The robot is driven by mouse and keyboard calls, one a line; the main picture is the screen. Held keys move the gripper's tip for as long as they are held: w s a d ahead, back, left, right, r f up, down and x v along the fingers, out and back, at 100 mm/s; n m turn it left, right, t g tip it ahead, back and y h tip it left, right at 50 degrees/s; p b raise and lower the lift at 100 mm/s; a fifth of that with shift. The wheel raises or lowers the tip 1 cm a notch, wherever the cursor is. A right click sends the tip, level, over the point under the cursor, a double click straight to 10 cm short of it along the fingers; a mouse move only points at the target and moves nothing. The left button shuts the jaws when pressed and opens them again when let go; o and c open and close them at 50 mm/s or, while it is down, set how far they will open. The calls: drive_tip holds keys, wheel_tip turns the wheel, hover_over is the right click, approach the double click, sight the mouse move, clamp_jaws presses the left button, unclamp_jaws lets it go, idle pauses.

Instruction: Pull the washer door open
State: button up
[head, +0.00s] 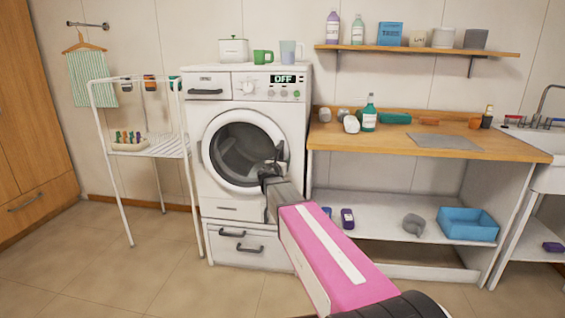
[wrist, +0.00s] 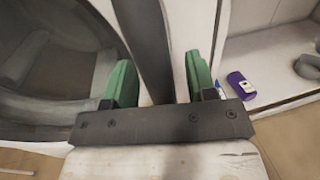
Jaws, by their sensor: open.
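The white washer (head: 258,92) stands against the back wall with its display reading OFF. Its round door (head: 207,150), a white ring around dark glass, looks closed; the dark glass also fills the left of the wrist view (wrist: 60,70). A dark upright bar, which looks like the door handle (head: 280,152), is at the door's right side. My gripper (head: 270,172) is at this handle, partly hiding it. In the wrist view, my gripper's green fingers (wrist: 160,78) are open on either side of the dark bar (wrist: 148,45), with small gaps showing.
A drying rack (head: 140,150) stands left of the washer. A wooden-topped counter (head: 430,150) with bottles and a lower shelf stands close on the right. A blue bin (head: 467,223) sits on that shelf. The floor (head: 150,275) in front is clear.

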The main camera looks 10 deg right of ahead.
drive_tip(key=shift+w+d, duration=0.3)
drive_tip(key=shift+w, duration=0.25)
clamp_jaws()
drive_tip(key=shift+s, duration=0.1)
